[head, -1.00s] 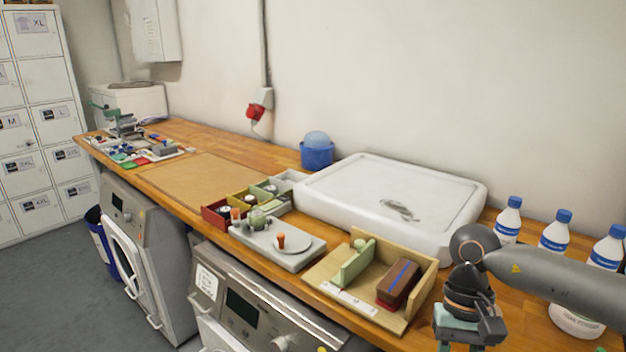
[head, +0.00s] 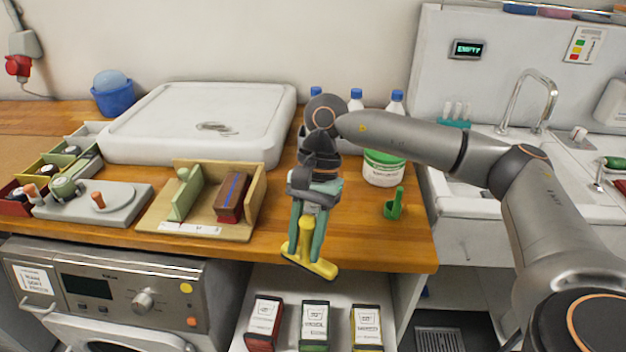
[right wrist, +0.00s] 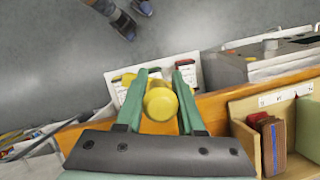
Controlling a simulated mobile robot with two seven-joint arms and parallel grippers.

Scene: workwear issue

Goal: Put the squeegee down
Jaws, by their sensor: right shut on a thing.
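A yellow squeegee (head: 306,262) hangs from my right gripper (head: 307,240), its handle between the green fingers and its wide head lowest. In the head view the head overlaps the worktop's front edge; I see no clear contact with the wood. In the right wrist view the squeegee (right wrist: 160,100) shows end-on as a yellow round shape between the fingertips (right wrist: 165,82). The right gripper is shut on it. My left gripper is out of view.
A wooden tray (head: 152,222) with a brown brush (head: 233,198) stands left of the gripper. A green scoop (head: 394,205) and white tub (head: 383,170) stand right. Boxes (head: 315,325) sit on a shelf below. Bare worktop (head: 350,225) lies around the gripper.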

